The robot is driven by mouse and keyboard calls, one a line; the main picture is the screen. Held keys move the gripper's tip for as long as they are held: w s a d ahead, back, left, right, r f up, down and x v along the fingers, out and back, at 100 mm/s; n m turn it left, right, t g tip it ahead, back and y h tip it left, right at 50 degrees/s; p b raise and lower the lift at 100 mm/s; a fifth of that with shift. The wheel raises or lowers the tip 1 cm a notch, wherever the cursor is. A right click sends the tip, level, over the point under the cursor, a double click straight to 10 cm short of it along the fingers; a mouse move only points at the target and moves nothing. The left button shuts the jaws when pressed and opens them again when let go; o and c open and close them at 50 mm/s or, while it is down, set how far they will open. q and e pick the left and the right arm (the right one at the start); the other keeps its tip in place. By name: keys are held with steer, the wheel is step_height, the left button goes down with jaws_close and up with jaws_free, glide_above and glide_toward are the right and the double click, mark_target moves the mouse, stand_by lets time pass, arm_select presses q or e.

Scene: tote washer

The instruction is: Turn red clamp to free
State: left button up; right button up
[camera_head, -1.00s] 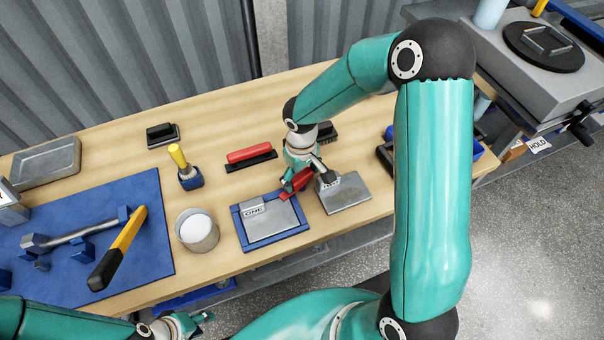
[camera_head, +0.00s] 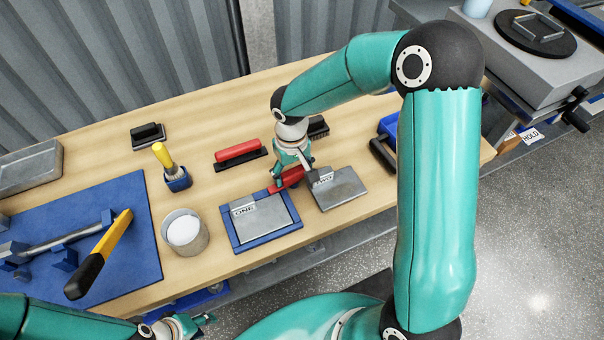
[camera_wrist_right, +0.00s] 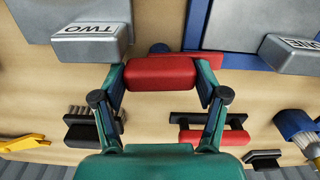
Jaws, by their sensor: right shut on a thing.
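The red clamp (camera_head: 287,180) lies on the wooden bench between two grey metal plates. In the right wrist view the red clamp (camera_wrist_right: 161,73) sits between the fingers of my right gripper (camera_wrist_right: 161,82), which is shut on it. My right gripper (camera_head: 290,170) also shows in the head view, reaching down from above; it hides part of the clamp. The plate marked ONE (camera_head: 262,218) lies in a blue frame left of the clamp. The plate marked TWO (camera_head: 342,190) is right of it. My left gripper (camera_head: 190,326) is at the bottom edge, small and partly cut off.
A blue mat (camera_head: 120,200) with a yellow-and-black-handled tool (camera_head: 100,255) is at left. A dark block (camera_head: 383,155) is at right.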

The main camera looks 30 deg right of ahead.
mark_target(293, 171)
stand_by(0.3)
steer(key=o, duration=1.7)
steer(key=shift+r, duration=0.1)
step_height(293, 171, up, 12)
steer(key=shift+f, duration=0.15)
